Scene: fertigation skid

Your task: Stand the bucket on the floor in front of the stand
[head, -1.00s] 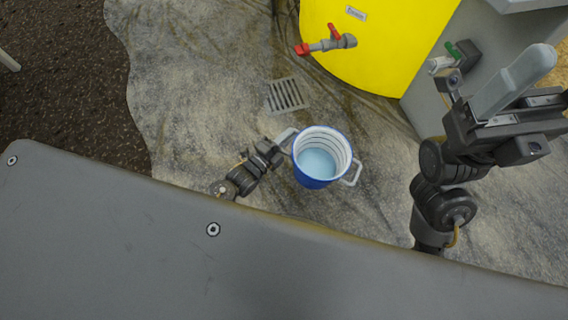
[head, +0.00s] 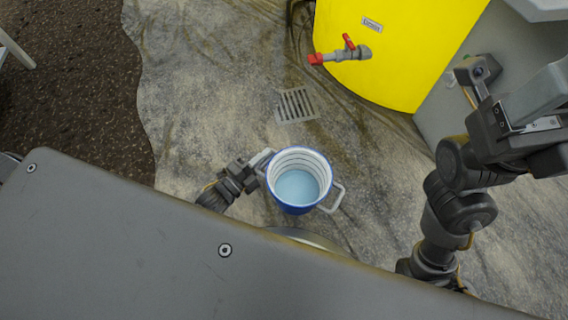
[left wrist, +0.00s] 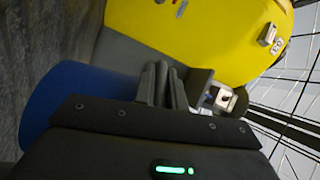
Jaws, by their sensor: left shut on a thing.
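The blue bucket (head: 298,181) has a white ribbed inside, a pale blue bottom or liquid, and a grey handle on each side. It looks upright, in front of my body; I cannot tell whether its base touches the floor. My left gripper (head: 262,160) is shut on its left handle. In the left wrist view the bucket's blue wall (left wrist: 70,95) shows left of the closed fingers (left wrist: 162,85). My right gripper (head: 512,92) is raised at the right, its fingers apart and empty. A grey-sided unit (head: 480,110), possibly the stand, is partly hidden behind it.
A yellow tank (head: 410,50) with a red-handled tap (head: 345,53) stands at the back. A floor drain grate (head: 297,105) lies between tank and bucket. The pale, stained floor (head: 210,90) around it is clear. Dark ground (head: 80,80) is at the left.

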